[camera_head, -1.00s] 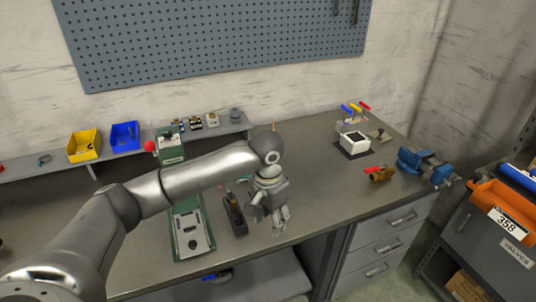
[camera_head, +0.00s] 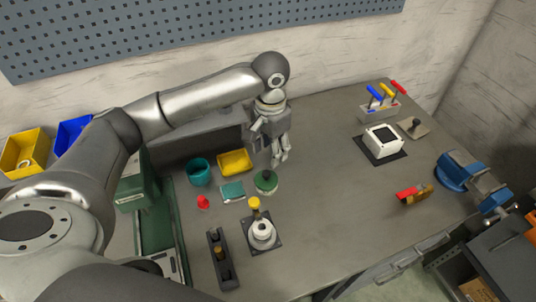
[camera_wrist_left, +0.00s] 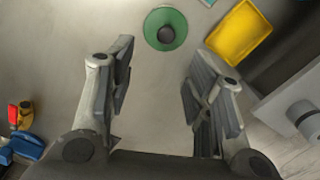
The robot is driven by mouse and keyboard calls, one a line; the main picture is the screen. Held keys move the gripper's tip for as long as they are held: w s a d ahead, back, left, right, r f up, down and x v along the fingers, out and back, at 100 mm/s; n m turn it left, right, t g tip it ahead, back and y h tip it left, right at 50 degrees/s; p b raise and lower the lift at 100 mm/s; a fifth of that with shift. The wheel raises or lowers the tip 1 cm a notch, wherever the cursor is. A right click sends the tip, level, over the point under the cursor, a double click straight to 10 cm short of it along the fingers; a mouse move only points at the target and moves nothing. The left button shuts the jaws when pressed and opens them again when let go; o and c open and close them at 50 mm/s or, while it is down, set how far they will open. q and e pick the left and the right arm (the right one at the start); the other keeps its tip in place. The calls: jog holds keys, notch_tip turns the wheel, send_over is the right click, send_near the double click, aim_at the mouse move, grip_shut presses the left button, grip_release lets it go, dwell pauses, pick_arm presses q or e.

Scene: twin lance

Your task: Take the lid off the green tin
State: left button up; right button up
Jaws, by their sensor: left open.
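The green tin (camera_head: 266,184) is a small round green thing with a dark knob on top, standing on the workbench. In the left wrist view it shows from above as a green disc with a dark round knob (camera_wrist_left: 165,29), at the top middle. I cannot tell the lid's edge from the body. My left gripper (camera_head: 280,160) points down, above and just behind the tin in the head view. In the wrist view its fingers (camera_wrist_left: 165,72) are spread apart with nothing between them, and the tin lies beyond the fingertips. My right gripper is not in view.
Close around the tin are a yellow tray (camera_head: 235,161), a teal cup (camera_head: 199,172), a teal block (camera_head: 232,191), a red piece (camera_head: 203,202) and a white ring on a dark base (camera_head: 262,234). A blue vise (camera_head: 461,172) stands right.

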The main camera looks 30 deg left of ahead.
aim_at(266, 173)
pick_arm(q)
jog(key=f, duration=0.3)
jog(key=shift+s+f+p, duration=0.3)
jog(key=shift+f+p, duration=0.1)
jog(key=shift+f, duration=0.7)
jog(key=f+p, duration=0.1)
jog(key=f, duration=0.1)
jog(key=a+f+p, duration=0.1)
jog(key=f, duration=0.1)
jog(key=shift+f, duration=0.6)
jog(key=shift+c, duration=1.3)
jog(key=c, duration=0.5)
jog(key=shift+c, duration=1.1)
grip_shut()
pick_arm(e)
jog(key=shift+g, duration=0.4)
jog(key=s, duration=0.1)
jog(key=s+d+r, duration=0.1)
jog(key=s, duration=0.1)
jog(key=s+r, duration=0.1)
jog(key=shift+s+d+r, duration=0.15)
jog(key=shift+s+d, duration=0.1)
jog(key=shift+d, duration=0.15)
